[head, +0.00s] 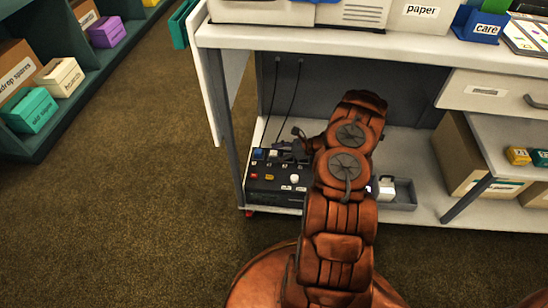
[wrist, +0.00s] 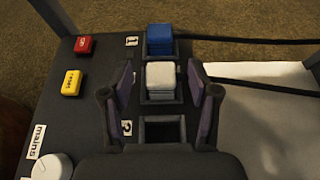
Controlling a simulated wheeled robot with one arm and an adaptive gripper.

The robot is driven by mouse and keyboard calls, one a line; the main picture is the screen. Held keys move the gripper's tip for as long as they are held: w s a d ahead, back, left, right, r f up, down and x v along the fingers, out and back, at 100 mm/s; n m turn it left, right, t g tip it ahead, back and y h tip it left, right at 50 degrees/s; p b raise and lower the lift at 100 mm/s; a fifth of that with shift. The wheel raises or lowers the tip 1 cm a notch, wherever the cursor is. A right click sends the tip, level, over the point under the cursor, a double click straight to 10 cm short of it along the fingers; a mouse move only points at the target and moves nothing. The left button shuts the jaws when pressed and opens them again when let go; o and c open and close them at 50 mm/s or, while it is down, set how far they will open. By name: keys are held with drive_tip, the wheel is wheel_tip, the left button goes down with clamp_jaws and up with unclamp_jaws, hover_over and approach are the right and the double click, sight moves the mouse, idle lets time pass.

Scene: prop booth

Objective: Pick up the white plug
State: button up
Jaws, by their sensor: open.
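The white plug (wrist: 161,76) sits in a socket of the dark panel (wrist: 88,110), between a blue plug (wrist: 160,38) and an empty socket (wrist: 163,131). My gripper (wrist: 161,84) is open in the wrist view, with one finger to each side of the white plug. Gaps show between both fingers and the plug. In the head view my gripper (head: 292,142) is over the back of the panel (head: 268,191), on the lower shelf of the bench. The blue plug (head: 258,154) shows there too, while my arm and gripper partly block that area.
Black cords run right from the plugs in the wrist view. A red button (wrist: 83,44), a yellow button (wrist: 72,83) and a white knob (wrist: 52,168) are on the panel. The bench top (head: 330,42) overhangs the shelf. A grey tray (head: 402,199) lies right of my arm.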

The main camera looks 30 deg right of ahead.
clamp_jaws()
idle(0.5)
drive_tip(key=shift+r, duration=0.5)
wheel_tip(320, 180, up, 3)
drive_tip(key=shift+f+p, duration=0.1)
drive_tip(key=shift+p, duration=0.7)
drive_tip(key=s+a+r+p, duration=0.1)
drive_tip(key=s+a+p, duration=0.2)
drive_tip(key=s+a, duration=0.7)
drive_tip(key=shift+s+a, duration=0.35)
drive_tip(key=shift+s, duration=0.6)
drive_tip(key=shift+r, duration=0.15)
